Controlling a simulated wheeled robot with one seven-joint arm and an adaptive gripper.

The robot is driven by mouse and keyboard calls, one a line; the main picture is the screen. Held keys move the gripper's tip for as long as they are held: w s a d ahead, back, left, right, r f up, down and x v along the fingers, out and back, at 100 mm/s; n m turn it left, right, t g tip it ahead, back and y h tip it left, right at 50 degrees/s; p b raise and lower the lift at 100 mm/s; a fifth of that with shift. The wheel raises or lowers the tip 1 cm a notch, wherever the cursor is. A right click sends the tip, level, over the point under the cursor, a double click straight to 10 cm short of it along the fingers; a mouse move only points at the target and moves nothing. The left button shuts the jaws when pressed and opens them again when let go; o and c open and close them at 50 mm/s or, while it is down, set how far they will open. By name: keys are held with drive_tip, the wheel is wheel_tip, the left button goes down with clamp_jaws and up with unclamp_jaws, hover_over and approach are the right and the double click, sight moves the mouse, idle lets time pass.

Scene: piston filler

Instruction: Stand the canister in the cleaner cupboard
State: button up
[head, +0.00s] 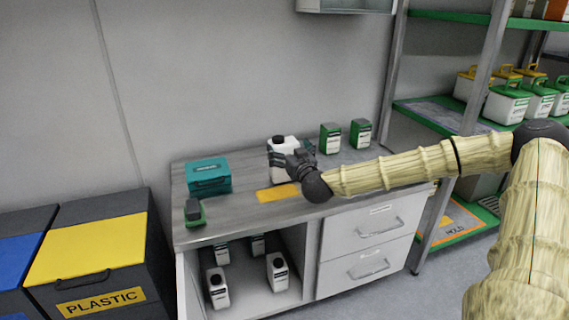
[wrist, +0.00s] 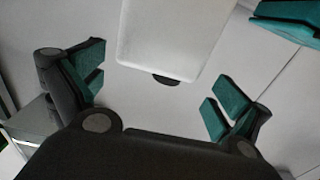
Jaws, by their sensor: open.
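The white canister (head: 283,145) with a dark cap stands upright on the grey counter. My gripper (head: 291,160) is at its front right side in the head view and covers part of it. In the wrist view the canister (wrist: 168,38) shows as a pale block with its dark cap, between and beyond the open fingers of my gripper (wrist: 158,85). I see a gap from both fingers to it there. The open cupboard (head: 296,235) under the counter's left half holds several white bottles with black caps, including one front left (head: 218,289) and one front right (head: 277,272).
A teal box (head: 209,177), a green-and-dark item (head: 194,212) and a yellow strip (head: 277,193) are on the counter. Two green-and-white containers (head: 330,139) stand behind. Drawers (head: 367,235) are right of the cupboard, a yellow-lidded plastic bin (head: 90,252) left.

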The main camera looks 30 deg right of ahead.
sight(284, 141)
drive_tip(key=b+x, duration=0.2)
drive_tip(key=x, duration=0.3)
drive_tip(key=shift+s+d+f, duration=0.1)
drive_tip(key=shift+d+f, duration=0.05)
drive_tip(key=shift+d, duration=0.05)
drive_tip(key=shift+w, duration=0.3)
drive_tip(key=shift+d, duration=0.1)
drive_tip(key=c, duration=1.9)
drive_tip(key=shift+o, duration=0.2)
drive_tip(key=shift+r, duration=0.25)
